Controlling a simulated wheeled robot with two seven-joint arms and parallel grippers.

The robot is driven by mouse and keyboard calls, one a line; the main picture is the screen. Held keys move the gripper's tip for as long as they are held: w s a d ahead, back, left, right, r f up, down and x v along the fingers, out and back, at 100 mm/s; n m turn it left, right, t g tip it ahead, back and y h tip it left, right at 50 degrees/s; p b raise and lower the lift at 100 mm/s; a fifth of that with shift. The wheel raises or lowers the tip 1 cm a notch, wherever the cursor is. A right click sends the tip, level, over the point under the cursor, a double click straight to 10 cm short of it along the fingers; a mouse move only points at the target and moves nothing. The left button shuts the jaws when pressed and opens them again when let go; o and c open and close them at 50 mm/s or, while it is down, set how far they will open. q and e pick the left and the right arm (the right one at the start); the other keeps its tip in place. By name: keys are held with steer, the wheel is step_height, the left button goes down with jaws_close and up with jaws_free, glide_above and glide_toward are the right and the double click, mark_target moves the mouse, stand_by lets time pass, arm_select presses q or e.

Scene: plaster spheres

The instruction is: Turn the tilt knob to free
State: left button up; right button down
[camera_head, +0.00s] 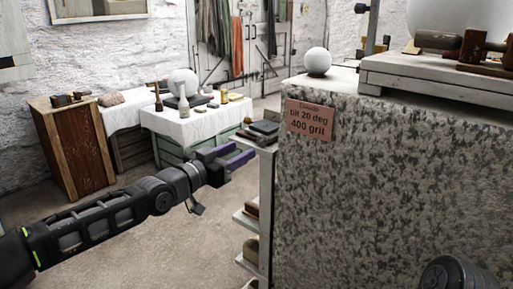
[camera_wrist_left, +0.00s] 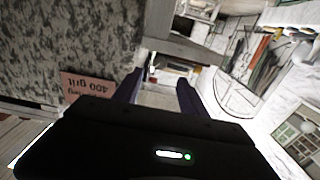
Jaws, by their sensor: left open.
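My left gripper (camera_head: 242,153) reaches in from the left, open and empty, with purple fingers in the air left of the speckled stone block. In the left wrist view its two fingers (camera_wrist_left: 158,84) stand apart with nothing between them. I cannot make out a tilt knob for certain in either view. A pink sign (camera_head: 310,119) on the block reads "tilt 20 deg 400 grit"; the sign (camera_wrist_left: 85,87) shows upside down in the left wrist view. A wooden stand (camera_head: 440,77) with brown fittings (camera_head: 474,46) bears a large white sphere (camera_head: 462,15), cut by the frame edge.
The speckled block (camera_head: 390,180) fills the right side. A small white sphere (camera_head: 317,61) sits on its top corner. A shelf rack (camera_head: 267,190) stands along its left side. A cloth-covered table (camera_head: 215,118) and a wooden cabinet (camera_head: 75,150) stand behind. Floor at left is clear.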

mark_target(260, 140)
arm_select(q)
steer(key=shift+x, duration=3.95)
steer(key=shift+c, duration=0.4)
jaws_close()
